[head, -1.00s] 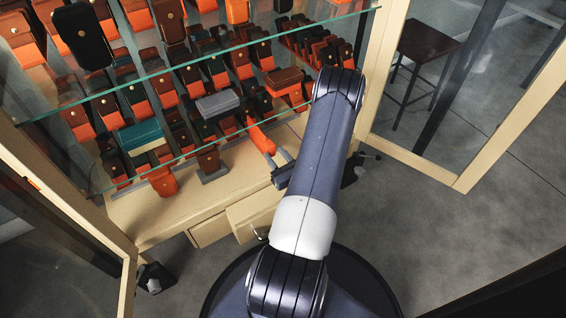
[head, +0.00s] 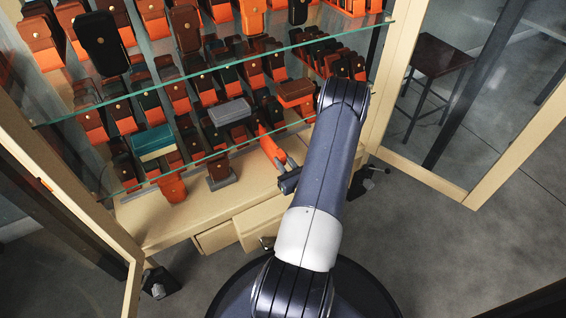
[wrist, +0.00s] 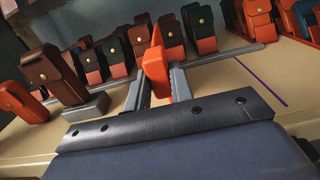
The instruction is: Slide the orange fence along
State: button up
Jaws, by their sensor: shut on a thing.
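The orange fence (wrist: 155,66) stands upright between the two fingers of my gripper (wrist: 160,78) in the wrist view. The gripper is shut on it, with one grey finger on each side. In the head view the orange fence (head: 270,149) shows at the front of the lowest shelf, and my gripper (head: 285,170) reaches it from the front right. A grey rail (wrist: 232,54) runs across the shelf beside the fence.
Several small leather cases stand in rows behind the fence. A brown case on a grey stand (wrist: 90,106) is left of the gripper. A purple line (wrist: 266,87) marks the bare shelf to the right. Glass shelf edges (head: 240,63) and an open drawer (head: 262,222) are nearby.

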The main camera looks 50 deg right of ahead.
jog(key=shift+s+d, duration=0.25)
jog(key=shift+d, duration=0.45)
jog(key=o, duration=1)
jog(key=p+v, duration=0.2)
jog(key=v, duration=0.8)
jog(key=shift+s+a, duration=0.15)
jog(key=shift+s, duration=0.25)
jog(key=shift+w, duration=0.1)
jog(key=b+x, duration=0.2)
jog(key=x, duration=0.8)
jog(key=shift+w, duration=0.3)
jog(key=shift+w+a, duration=0.15)
